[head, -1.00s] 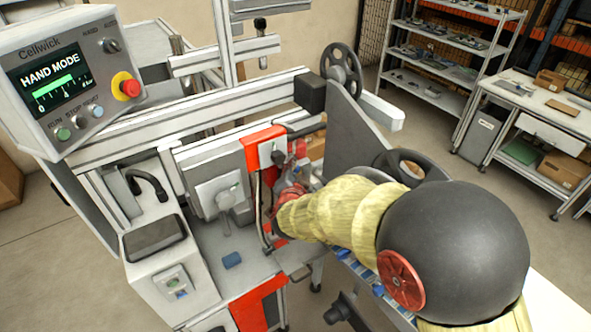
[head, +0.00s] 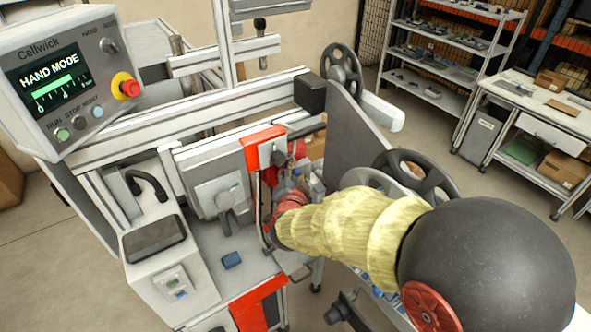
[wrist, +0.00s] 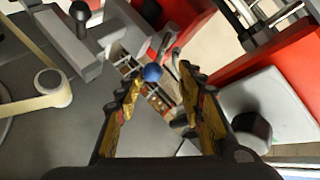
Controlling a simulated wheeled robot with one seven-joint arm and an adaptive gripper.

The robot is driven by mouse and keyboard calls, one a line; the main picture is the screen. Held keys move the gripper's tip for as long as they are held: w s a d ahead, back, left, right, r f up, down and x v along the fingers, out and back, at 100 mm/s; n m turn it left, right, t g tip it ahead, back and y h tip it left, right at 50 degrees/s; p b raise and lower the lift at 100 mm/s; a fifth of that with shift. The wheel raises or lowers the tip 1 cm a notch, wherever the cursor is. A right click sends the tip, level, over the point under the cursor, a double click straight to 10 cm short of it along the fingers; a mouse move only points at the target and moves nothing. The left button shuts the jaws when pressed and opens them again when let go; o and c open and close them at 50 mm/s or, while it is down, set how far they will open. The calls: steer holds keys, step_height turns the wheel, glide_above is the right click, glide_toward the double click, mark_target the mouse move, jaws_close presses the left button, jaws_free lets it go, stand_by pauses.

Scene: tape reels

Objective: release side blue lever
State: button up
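A blue ball knob (wrist: 152,73), apparently the end of the blue lever, shows in the wrist view just beyond the left fingertip. The lever's shaft is hard to make out. My gripper (wrist: 160,76) is open, with its yellow-padded fingers apart and nothing held between them. The knob appears near the gap between the tips, closer to the left one; I cannot tell whether they touch. In the head view my arm hides the fingers and the knob.
Red machine panels (wrist: 225,65) and a pale grey box (wrist: 265,105) lie close on the right of the wrist view. A roller with tan tape (wrist: 50,85) is at left. A black handwheel (head: 418,175) stands beside my arm.

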steer(key=v, duration=0.8)
steer(key=shift+s, duration=0.25)
